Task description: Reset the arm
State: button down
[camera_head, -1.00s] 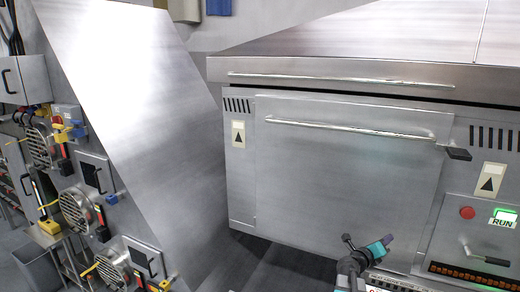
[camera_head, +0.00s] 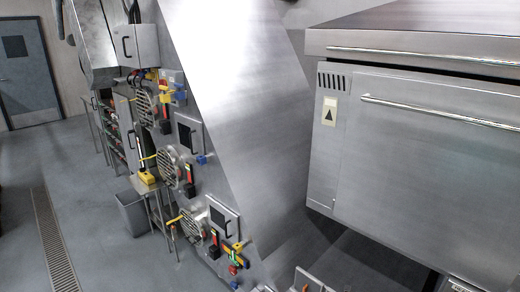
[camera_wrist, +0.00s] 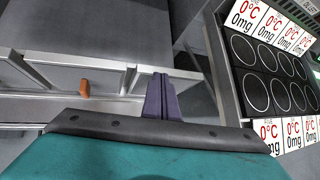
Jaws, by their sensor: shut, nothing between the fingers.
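My gripper (camera_wrist: 158,96) shows in the wrist view as two purple fingers pressed together, with nothing between them. The teal and black body of my wrist fills the bottom of that view. The fingers point toward a metal frame (camera_wrist: 108,72) with bars, and I cannot tell how far apart they are. In the head view my gripper is not visible.
A steel cabinet with a closed door (camera_head: 430,165) stands at right in the head view. A slanted steel panel (camera_head: 235,90), fan units (camera_head: 170,168) and a grey bin (camera_head: 132,212) stand left of it. Open floor (camera_head: 85,230) lies at far left. Black round plates (camera_wrist: 265,75) with readouts show in the wrist view.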

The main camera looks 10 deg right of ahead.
jog(key=s+a+f+m+g+y+b, duration=0.1)
jog(key=s+a+f+m+g+y, duration=0.3)
jog(key=s+a+f+m, duration=0.8)
jog(key=s+a+f+m+g+y, duration=0.2)
jog(key=s+a+m+g+y, duration=0.2)
jog(key=s+a+m, duration=0.9)
jog(key=shift+s+a+f+g+y, duration=0.35)
jog(key=shift+a+y, duration=0.45)
jog(key=shift+a, duration=1.1)
